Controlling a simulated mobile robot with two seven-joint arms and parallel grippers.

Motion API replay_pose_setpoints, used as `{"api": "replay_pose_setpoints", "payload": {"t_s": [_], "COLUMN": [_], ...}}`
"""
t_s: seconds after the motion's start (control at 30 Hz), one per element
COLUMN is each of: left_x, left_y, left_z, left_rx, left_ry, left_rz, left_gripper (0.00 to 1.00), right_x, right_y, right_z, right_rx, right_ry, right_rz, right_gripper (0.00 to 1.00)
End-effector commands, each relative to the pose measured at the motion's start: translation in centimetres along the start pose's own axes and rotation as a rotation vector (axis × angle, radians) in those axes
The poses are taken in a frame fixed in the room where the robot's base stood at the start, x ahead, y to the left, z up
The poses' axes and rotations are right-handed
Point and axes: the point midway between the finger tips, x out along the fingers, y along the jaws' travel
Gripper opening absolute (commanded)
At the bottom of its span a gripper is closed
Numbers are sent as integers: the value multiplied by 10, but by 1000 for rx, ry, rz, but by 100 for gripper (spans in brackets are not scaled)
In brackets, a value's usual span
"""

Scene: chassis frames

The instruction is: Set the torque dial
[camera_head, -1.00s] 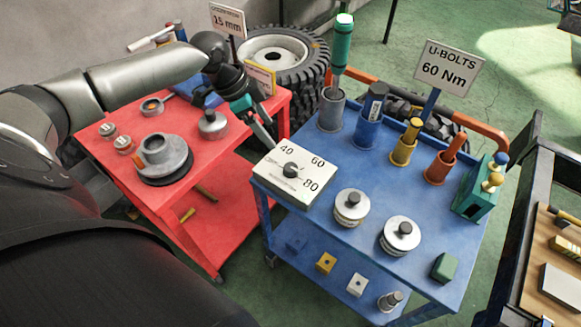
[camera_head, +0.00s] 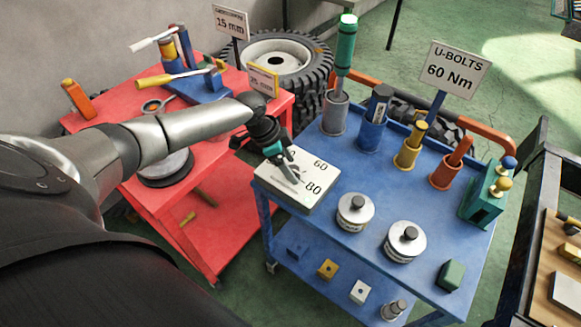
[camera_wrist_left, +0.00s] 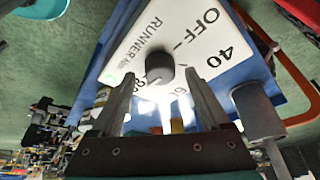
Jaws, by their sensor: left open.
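The torque dial is a white box (camera_head: 312,192) on the near left corner of the blue cart, marked 60 and 80 in the head view. In the left wrist view its face (camera_wrist_left: 140,48) also shows OFF and 40, with a dark round knob (camera_wrist_left: 158,67). My left gripper (camera_head: 290,172) is over the box and hides the knob in the head view. In the wrist view its two fingers (camera_wrist_left: 160,80) are spread, with the knob between and just beyond the tips. I cannot tell whether they touch it. A sign (camera_head: 453,68) reads U-BOLTS 60 Nm.
The blue cart (camera_head: 375,265) holds several upright tools in coloured cups and two round metal weights (camera_head: 355,211) right of the box. A red cart (camera_head: 205,235) with tools stands at left. A tyre (camera_head: 285,58) is behind.

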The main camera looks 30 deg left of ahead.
Motion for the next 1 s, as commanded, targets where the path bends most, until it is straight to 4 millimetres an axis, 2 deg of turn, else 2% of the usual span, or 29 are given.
{"api": "replay_pose_setpoints", "payload": {"t_s": [0.37, 1.0], "left_x": [6, 5], "left_y": [0, 0], "left_z": [0, 0], "left_rx": [0, 0], "left_ry": [0, 0], "left_rz": [-1, 0], "left_gripper": [79, 9], "right_x": [1, 1], "right_y": [1, 1], "right_z": [0, 0], "right_rx": [-1, 0], "right_ry": [0, 0], "right_rz": [1, 1], "right_gripper": [0, 0]}}
